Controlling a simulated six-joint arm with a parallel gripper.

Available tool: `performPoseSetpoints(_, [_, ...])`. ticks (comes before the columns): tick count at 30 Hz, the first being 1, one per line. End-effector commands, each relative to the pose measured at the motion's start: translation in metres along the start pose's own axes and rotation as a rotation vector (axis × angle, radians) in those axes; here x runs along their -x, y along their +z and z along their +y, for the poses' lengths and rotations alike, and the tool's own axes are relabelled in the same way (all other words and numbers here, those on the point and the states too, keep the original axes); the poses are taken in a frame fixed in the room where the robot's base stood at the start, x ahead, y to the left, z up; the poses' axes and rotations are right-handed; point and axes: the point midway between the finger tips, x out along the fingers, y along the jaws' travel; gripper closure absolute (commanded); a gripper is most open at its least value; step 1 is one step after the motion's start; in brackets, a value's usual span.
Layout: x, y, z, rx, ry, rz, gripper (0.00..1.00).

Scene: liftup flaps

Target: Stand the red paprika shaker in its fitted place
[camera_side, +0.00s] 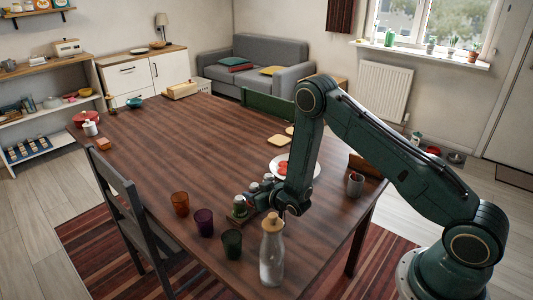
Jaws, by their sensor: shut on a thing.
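My gripper (263,213) is low over the table, pointing left, at a small group of shakers near the front right. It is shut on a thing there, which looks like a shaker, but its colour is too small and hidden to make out. One shaker (239,205) with a grey cap stands at the left end of the group, on a greenish base. Two more capped shakers, a middle one (253,188) and a far one (267,179), show behind the gripper. I cannot tell which shaker is the red paprika one. The fitted place is not clearly visible.
An orange glass (180,204), a purple glass (204,222), a green glass (232,244) and a corked bottle (272,252) stand in front of the gripper. A white plate (310,170) with red food lies behind my wrist. A cup (355,185) stands right. The table's middle (180,140) is clear.

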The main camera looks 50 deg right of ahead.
Motion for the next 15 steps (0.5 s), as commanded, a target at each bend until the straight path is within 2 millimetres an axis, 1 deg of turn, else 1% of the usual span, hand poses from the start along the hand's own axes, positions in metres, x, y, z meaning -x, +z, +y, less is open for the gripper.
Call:
performPoseSetpoints(13, [-0.0017, 0.0035, -0.0002, 0.0, 0.0, 0.001, 0.87])
performPoseSetpoints(14, [-0.0018, 0.004, -0.0001, 0.0, 0.0, 0.001, 0.61])
performPoseSetpoints(15, [-0.0017, 0.0037, -0.0001, 0.0, 0.0, 0.001, 0.53])
